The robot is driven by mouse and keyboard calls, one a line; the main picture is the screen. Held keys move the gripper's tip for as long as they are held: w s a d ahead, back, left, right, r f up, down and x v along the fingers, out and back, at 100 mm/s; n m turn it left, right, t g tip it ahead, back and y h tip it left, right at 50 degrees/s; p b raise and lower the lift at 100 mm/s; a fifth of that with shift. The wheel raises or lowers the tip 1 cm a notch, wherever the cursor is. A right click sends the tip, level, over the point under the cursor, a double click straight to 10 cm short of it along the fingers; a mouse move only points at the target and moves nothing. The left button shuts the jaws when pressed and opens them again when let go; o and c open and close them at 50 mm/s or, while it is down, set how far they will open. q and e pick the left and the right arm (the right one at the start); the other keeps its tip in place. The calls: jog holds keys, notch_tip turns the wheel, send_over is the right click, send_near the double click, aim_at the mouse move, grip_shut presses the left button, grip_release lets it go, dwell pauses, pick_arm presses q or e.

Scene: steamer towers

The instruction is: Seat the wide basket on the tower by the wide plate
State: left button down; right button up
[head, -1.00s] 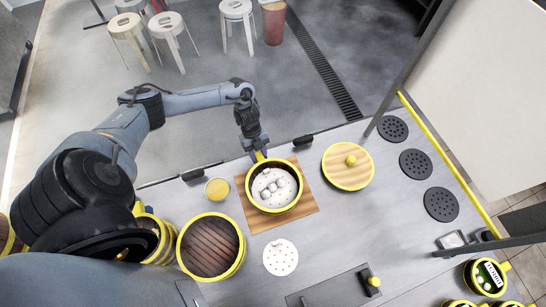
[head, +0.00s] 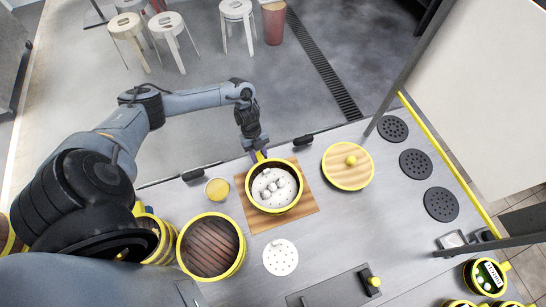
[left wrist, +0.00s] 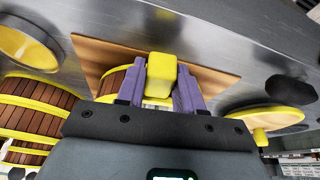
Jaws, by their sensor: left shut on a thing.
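A round basket (head: 273,207) with a yellow rim and several white buns on its pale floor sits on a square wooden board (head: 303,217). My left gripper (head: 260,154) is at the basket's far edge. In the left wrist view its purple fingers (left wrist: 160,88) are shut on the yellow handle (left wrist: 161,70) of the basket. A wide tower (head: 210,247) with a yellow rim and a brown slatted top stands at the lower left. A white perforated round plate (head: 280,257) lies flat to the right of that tower. My right gripper is not in view.
A wooden lid (head: 348,166) with a yellow knob lies right of the board. A small yellow-rimmed cup (head: 217,189) is left of it. A narrower tower (head: 155,235) stands beside the wide one, partly behind my arm. Dark burner discs (head: 416,163) line the right side.

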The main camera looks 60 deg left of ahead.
pick_arm(q)
jog(key=shift+r, duration=0.2)
jog(key=shift+r+p, duration=0.95)
jog(key=shift+p, duration=0.05)
jog(key=shift+r+p, duration=0.8)
jog(key=shift+r, duration=0.05)
jog(key=c, duration=1.4)
grip_release()
grip_shut()
